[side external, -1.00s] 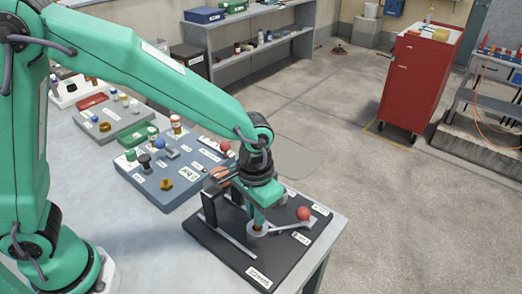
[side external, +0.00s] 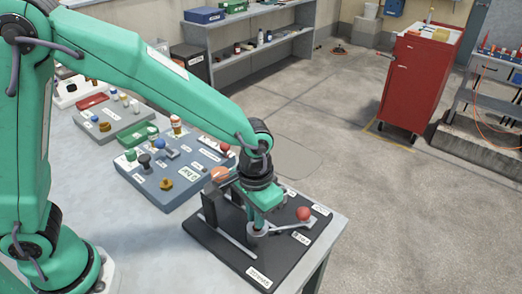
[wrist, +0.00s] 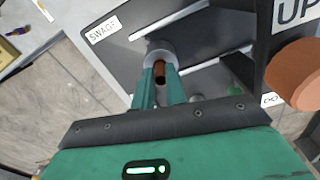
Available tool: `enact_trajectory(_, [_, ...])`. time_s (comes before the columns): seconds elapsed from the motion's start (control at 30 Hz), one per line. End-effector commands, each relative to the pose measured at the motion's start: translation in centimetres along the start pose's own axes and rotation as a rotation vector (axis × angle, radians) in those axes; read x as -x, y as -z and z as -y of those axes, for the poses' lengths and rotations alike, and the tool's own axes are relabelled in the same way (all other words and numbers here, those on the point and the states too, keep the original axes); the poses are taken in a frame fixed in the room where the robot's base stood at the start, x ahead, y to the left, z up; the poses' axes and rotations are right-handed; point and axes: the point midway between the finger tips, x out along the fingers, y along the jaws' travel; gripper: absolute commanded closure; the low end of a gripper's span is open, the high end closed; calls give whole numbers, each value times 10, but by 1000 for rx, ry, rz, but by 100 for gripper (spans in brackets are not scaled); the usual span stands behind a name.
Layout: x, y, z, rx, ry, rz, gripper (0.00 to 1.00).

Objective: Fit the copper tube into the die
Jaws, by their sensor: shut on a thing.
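The copper tube (wrist: 160,70) is between my gripper's green fingers (wrist: 160,92) in the wrist view, its dark open end facing the camera. My gripper is shut on it. The die is a round grey collar (wrist: 158,54) on the black swage board (wrist: 120,50). The tube's far end meets or overlaps the collar; I cannot tell how deep it sits. In the side view my gripper (side external: 260,216) points down right over the die (side external: 257,231), and the tube is hidden there by the fingers.
A blue-grey parts board (side external: 175,185) lies behind. The table's edge is close on the right.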

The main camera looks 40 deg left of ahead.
Motion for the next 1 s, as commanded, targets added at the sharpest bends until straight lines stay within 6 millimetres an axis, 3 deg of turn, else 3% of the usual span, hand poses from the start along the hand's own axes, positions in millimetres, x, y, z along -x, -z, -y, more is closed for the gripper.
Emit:
enact_trajectory(0.8, [-10, 0, 0, 0, 0, 1, 100])
enact_trajectory(0.83, [-9, 0, 0, 0, 0, 1, 81])
enact_trajectory(0.9, [-9, 0, 0, 0, 0, 1, 67])
enact_trajectory(0.93, [-9, 0, 0, 0, 0, 1, 61])
enact_trajectory(1.0, [-9, 0, 0, 0, 0, 0, 61])
